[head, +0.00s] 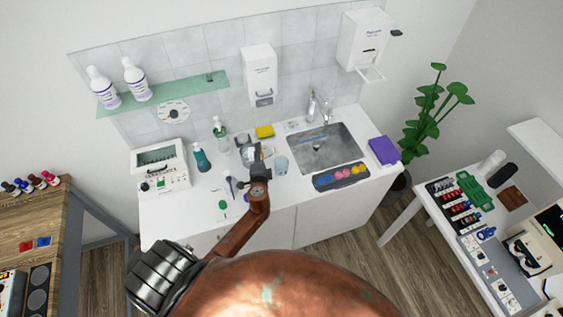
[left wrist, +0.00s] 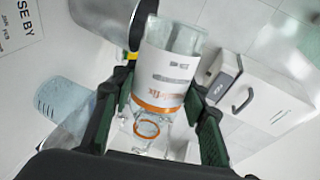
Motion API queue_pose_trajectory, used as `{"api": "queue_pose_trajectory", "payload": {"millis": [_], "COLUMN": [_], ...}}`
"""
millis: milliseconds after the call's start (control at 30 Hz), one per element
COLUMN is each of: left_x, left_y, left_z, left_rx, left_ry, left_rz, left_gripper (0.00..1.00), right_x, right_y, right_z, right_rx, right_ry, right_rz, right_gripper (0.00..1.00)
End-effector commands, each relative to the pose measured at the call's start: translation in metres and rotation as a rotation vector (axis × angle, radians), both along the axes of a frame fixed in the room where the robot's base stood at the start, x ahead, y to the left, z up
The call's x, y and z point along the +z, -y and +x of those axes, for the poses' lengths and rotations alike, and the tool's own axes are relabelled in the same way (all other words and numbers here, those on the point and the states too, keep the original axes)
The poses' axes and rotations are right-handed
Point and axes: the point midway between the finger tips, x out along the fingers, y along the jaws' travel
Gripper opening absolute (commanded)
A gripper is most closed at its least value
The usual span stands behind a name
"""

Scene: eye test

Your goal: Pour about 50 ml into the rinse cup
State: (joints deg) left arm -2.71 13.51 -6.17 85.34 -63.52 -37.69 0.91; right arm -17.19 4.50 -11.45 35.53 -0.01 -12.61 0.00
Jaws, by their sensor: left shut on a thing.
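My left gripper (head: 254,160) is over the white counter beside the sink. In the left wrist view its dark green fingers (left wrist: 158,118) are shut on a clear bottle (left wrist: 182,38) with a white label and orange bands. In the head view the bottle is mostly hidden by the gripper, and I cannot tell its tilt or liquid level. A pale blue translucent cup (head: 281,165) stands on the counter just right of the gripper. A pale blue cup (left wrist: 62,102) also shows in the left wrist view, apart from the bottle. My right gripper is not in view.
The sink (head: 322,150) is right of the cup, with a dark tray of coloured items (head: 341,175) in front. A yellow sponge (head: 265,131), a green-capped pump bottle (head: 219,133) and a teal bottle (head: 201,157) stand close behind and left. A white dispenser (head: 260,72) hangs above.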

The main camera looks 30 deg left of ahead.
Motion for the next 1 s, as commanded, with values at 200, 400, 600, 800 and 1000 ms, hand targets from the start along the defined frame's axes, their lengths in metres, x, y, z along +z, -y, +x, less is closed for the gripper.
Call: {"api": "queue_pose_trajectory", "payload": {"millis": [200,400,600,800,1000], "left_x": [0.0006,0.0004,-0.0005,-0.0011,-0.0014], "left_y": [0.0005,0.0008,0.001,0.0007,-0.0024], "left_z": [0.0007,0.0009,0.0011,0.0011,0.0], "left_rx": [-0.001,-0.001,0.0,-0.001,0.0], "left_ry": [-0.017,-0.035,-0.055,-0.072,-0.074], "left_rz": [0.027,0.052,0.079,0.103,0.105], "left_gripper": [0.13,0.13,0.13,0.13,0.13], "right_x": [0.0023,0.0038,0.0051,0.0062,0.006], "right_y": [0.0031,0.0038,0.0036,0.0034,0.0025], "right_z": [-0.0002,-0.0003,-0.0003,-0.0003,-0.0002], "right_rx": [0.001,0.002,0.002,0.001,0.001], "right_ry": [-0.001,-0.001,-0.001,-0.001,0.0], "right_rz": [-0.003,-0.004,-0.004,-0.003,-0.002], "right_gripper": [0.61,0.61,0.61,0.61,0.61]}}
